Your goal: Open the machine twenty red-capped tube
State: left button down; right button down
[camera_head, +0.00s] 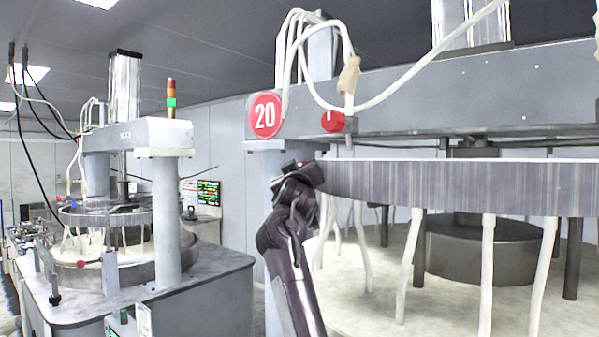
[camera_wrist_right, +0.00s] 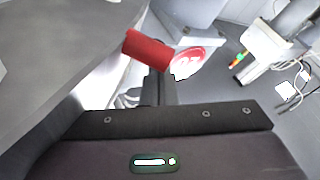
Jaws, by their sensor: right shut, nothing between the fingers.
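The machine with the round red 20 sign (camera_head: 265,115) stands at the right of the head view; the sign also shows in the right wrist view (camera_wrist_right: 188,63). A red cap (camera_head: 332,121) sits on the front of its upper beam, by a white tube. My right gripper (camera_head: 306,172) is below and left of that cap, by the left end of the round plate. Its fingers are shut and empty. A small red patch shows at its tip. In the right wrist view a red cylinder (camera_wrist_right: 148,50) lies just beyond the fingers (camera_wrist_right: 160,85); contact is unclear. My left gripper is out of view.
The grey beam (camera_head: 450,98) and the thick round plate (camera_head: 470,185) bound the space right of my right gripper. White tubes (camera_head: 407,265) hang below the plate. A second machine (camera_head: 180,290) stands at the left, with an open gap between.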

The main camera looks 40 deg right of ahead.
jog(key=g+y, duration=0.1)
jog(key=w+d+f+g+y, duration=0.1)
jog(key=g, duration=0.1)
jog(key=shift+w+n+y, duration=0.15)
jog(key=shift+n+y, duration=0.15)
jog(key=shift+y, duration=0.1)
dwell(0.4)
dwell(0.4)
jog(key=b+v, duration=0.5)
jog(key=v, duration=0.2)
jog(key=shift+s+a, duration=0.25)
jog(key=shift+a, duration=0.1)
